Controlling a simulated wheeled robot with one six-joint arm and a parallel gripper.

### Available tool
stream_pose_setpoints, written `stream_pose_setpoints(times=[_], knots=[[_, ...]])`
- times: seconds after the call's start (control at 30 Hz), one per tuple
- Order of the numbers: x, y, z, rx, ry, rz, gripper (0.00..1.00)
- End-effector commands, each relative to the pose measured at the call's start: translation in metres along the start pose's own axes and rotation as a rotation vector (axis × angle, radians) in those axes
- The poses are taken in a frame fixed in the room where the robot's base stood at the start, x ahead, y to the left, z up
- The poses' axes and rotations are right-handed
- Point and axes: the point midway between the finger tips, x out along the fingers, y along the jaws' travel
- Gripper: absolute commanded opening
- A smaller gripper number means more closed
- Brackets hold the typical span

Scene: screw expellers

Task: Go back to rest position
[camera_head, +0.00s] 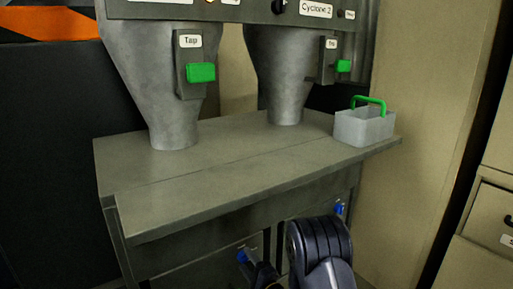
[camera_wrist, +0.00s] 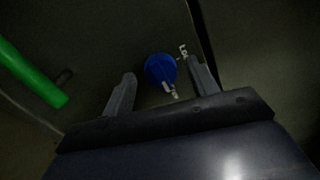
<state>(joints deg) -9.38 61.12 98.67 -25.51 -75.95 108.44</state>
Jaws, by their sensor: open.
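My gripper (camera_wrist: 161,72) is open in the wrist view, its two fingers spread with nothing held between them. A round blue knob (camera_wrist: 158,66) shows between the fingertips; I cannot tell how far beyond them it is. In the head view my dark arm is low at the bottom centre, in front of the machine's lower cabinet. The fingers cannot be made out clearly there. A blue knob (camera_head: 242,256) on the cabinet front shows just left of the arm, partly hidden.
A grey ledge (camera_head: 190,192) juts out above my arm. On it stands a pale bin (camera_head: 364,129) with a green handle. Two grey cyclone cones (camera_head: 150,80) with green latches stand behind. Beige drawers (camera_head: 488,215) are at right. A green bar (camera_wrist: 30,72) shows in the wrist view.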

Motion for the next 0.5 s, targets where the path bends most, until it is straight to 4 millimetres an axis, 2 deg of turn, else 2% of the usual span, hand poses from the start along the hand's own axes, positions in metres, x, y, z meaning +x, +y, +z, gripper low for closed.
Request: stream_pose_setpoints(times=[0.37, 0.5], knots=[[-0.003, 0.0, 0.0, 0.042, 0.004, 0.0, 0.56], [-0.027, -0.001, -0.001, 0.041, 0.007, 0.003, 0.56]])
